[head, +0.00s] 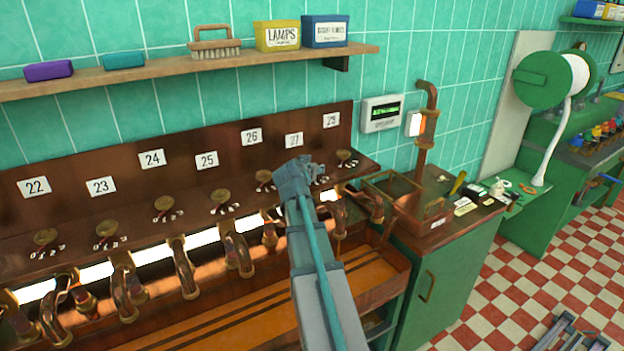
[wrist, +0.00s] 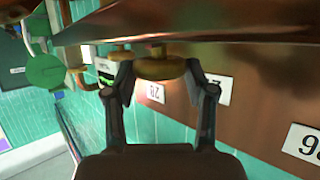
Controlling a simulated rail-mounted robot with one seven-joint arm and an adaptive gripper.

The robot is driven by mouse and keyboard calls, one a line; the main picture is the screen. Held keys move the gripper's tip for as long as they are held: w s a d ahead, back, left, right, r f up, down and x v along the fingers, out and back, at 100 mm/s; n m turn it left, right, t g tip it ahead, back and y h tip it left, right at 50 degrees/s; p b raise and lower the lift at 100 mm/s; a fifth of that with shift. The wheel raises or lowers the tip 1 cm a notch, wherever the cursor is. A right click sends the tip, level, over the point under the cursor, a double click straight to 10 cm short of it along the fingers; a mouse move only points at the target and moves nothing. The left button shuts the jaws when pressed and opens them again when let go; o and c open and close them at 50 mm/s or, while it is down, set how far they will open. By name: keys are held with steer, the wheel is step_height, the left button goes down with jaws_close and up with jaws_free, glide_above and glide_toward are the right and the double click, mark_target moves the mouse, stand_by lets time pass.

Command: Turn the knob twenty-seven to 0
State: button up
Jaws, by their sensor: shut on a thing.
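The label 27 (head: 294,140) is on the copper panel, and my gripper (head: 305,172) is just below it, hiding the knob there in the head view. In the wrist view, the round brass knob twenty-seven (wrist: 160,67) sits between the two fingers of my gripper (wrist: 161,78), which is shut on it. The label 27 (wrist: 222,90) is partly covered by a finger in the wrist view.
Neighbouring brass knobs, such as one under label 28 (head: 345,156) and one under label 26 (head: 264,176), stand close on both sides. Copper pipes (head: 237,252) and glowing openings lie below. A wooden shelf (head: 180,72) runs above. A green cabinet (head: 450,285) stands at the right.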

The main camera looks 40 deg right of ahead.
steer(key=shift+w+m+g+h+b, duration=0.1)
steer(key=shift+m+g+h+b, duration=0.35)
steer(key=shift+b, duration=0.45)
steer(key=o, duration=1.2)
steer(key=shift+c, duration=0.2)
steer(key=v, duration=1.2)
steer(key=shift+r, duration=0.1)
